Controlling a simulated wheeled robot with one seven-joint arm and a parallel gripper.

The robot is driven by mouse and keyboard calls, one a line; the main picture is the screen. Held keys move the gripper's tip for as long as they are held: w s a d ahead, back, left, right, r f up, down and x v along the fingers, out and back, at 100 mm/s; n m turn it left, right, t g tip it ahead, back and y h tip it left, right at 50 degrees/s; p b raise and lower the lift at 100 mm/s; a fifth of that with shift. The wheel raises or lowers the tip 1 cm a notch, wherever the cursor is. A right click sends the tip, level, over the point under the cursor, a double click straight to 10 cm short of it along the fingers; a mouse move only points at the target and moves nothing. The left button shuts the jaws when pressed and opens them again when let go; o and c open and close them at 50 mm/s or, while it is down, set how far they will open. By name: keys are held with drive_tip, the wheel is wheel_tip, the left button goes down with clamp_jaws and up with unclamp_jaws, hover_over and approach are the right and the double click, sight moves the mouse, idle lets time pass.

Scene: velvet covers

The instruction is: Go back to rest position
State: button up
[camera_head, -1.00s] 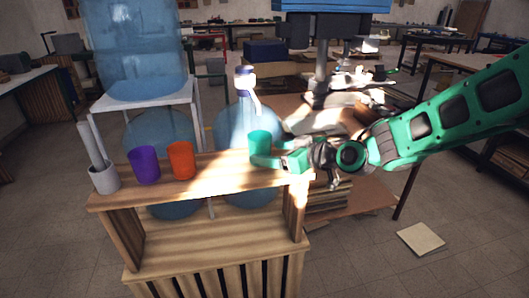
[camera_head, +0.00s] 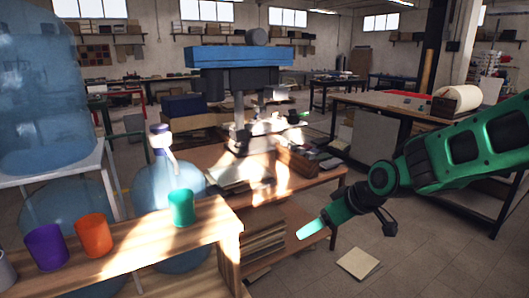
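My green gripper (camera_head: 310,229) hangs in the air right of the wooden counter, with its tip pointing down and to the left. Nothing is seen in it. Its fingers overlap side-on, so the gap between them does not show. A teal cup (camera_head: 181,208) stands upright on the counter top, well apart from my gripper.
The wooden counter (camera_head: 150,237) also bears an orange cup (camera_head: 94,235), a purple cup (camera_head: 46,247) and a partly cut-off grey holder. A blue-topped machine (camera_head: 240,57) and a low wooden table (camera_head: 310,178) stand behind. Open floor holds a flat tile (camera_head: 358,263).

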drive_tip(key=s+d+m+g+h, duration=0.1)
drive_tip(key=s+d+m+h, duration=0.15)
drive_tip(key=s+d, duration=0.55)
drive_tip(key=s+d+m+g+h, duration=0.15)
drive_tip(key=s+d+m, duration=0.25)
drive_tip(key=d, duration=0.7)
drive_tip(key=s+d+m+g, duration=0.2)
drive_tip(key=s+d+m, duration=0.1)
drive_tip(key=s, duration=0.6)
drive_tip(key=s+d+m+g, duration=0.1)
drive_tip(key=s+d+m, duration=0.3)
drive_tip(key=s, duration=0.5)
drive_tip(key=shift+d+f+g+h, duration=0.15)
drive_tip(key=shift+d+g+h, duration=0.15)
drive_tip(key=shift+d+g, duration=0.1)
drive_tip(key=shift+w+f, duration=0.25)
drive_tip(key=shift+w, duration=0.3)
